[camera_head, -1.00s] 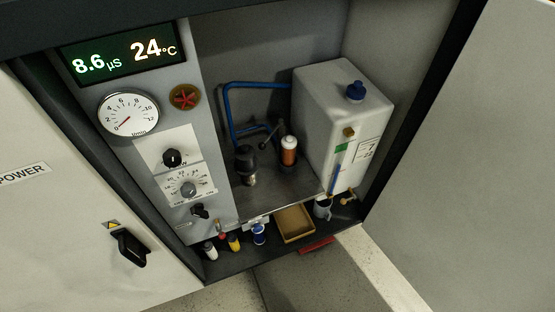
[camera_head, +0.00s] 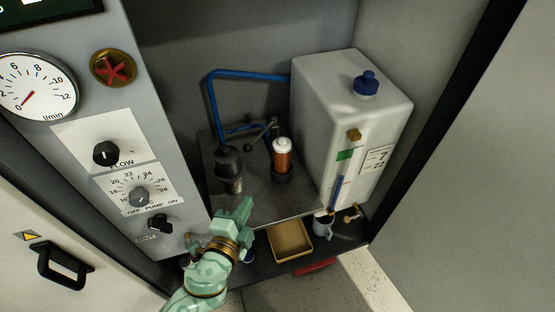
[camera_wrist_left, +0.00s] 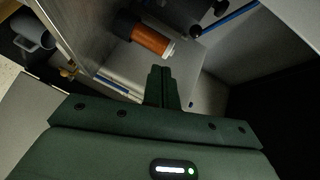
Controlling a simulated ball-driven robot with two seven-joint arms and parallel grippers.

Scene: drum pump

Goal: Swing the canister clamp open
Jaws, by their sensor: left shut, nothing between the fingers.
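The orange canister (camera_head: 283,158) with its white cap stands upright in a dark holder (camera_head: 283,176) on the cabinet's metal shelf. A thin dark lever with a ball knob (camera_head: 249,147) reaches beside it on the left; it may be the clamp, but its state is too small to tell. My left gripper (camera_head: 246,203) is shut and empty, in front of the shelf, lower left of the canister and apart from it. In the left wrist view my shut fingers (camera_wrist_left: 160,74) point toward the canister (camera_wrist_left: 144,37), which lies just beyond their tips.
A dark-topped pump part (camera_head: 229,164) stands left of the canister, with blue pipe (camera_head: 213,100) behind. A white tank (camera_head: 330,110) with a blue cap fills the right side. A tan tray (camera_head: 290,254) and a grey mug (camera_head: 323,224) sit below. The control panel (camera_head: 125,130) borders the left.

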